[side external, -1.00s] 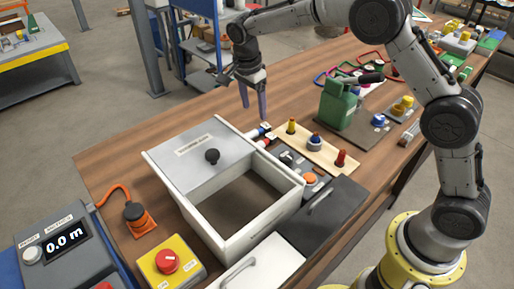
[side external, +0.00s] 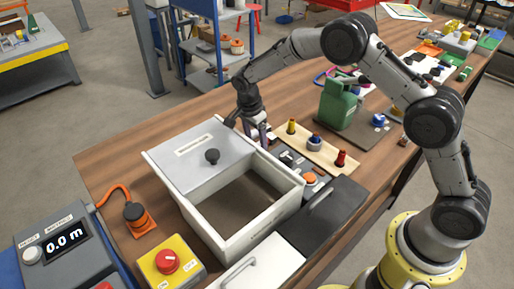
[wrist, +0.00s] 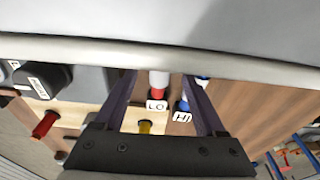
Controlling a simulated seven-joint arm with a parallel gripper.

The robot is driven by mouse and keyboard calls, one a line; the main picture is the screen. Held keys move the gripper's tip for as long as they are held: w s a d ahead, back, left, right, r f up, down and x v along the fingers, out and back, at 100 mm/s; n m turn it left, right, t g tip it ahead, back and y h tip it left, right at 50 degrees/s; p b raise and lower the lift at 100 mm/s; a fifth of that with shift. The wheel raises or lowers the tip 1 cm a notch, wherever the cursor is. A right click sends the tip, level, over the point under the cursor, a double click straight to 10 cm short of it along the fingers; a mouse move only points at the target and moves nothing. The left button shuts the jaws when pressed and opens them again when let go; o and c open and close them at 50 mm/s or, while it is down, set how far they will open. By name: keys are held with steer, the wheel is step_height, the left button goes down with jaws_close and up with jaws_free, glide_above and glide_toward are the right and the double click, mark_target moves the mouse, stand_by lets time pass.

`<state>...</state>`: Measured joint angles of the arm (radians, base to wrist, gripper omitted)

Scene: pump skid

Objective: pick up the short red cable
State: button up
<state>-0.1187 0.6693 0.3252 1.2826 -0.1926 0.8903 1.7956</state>
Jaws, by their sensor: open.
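My gripper (side external: 262,136) is open and pointing down at the back right edge of the white box, low over the table. In the wrist view, the two dark fingers (wrist: 160,80) stand apart on either side of a white piece with a red end (wrist: 157,92), next to a tag marked LO. The fingers do not grip it. The box rim hides its far end. A blue and white piece (wrist: 184,104) with another tag lies close by the right finger. I cannot make out a short red cable for sure; the red-ended piece may be part of it.
The white box (side external: 240,247) with a grey lid (side external: 185,150) stands close beside my gripper. A wooden board (side external: 325,152) holds yellow, blue and red knobs. A green can (side external: 337,105) stands behind it.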

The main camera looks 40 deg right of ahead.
steer(key=shift+d+f, duration=0.15)
steer(key=shift+f, duration=0.75)
jaws_close()
steer(key=shift+w+r, duration=0.1)
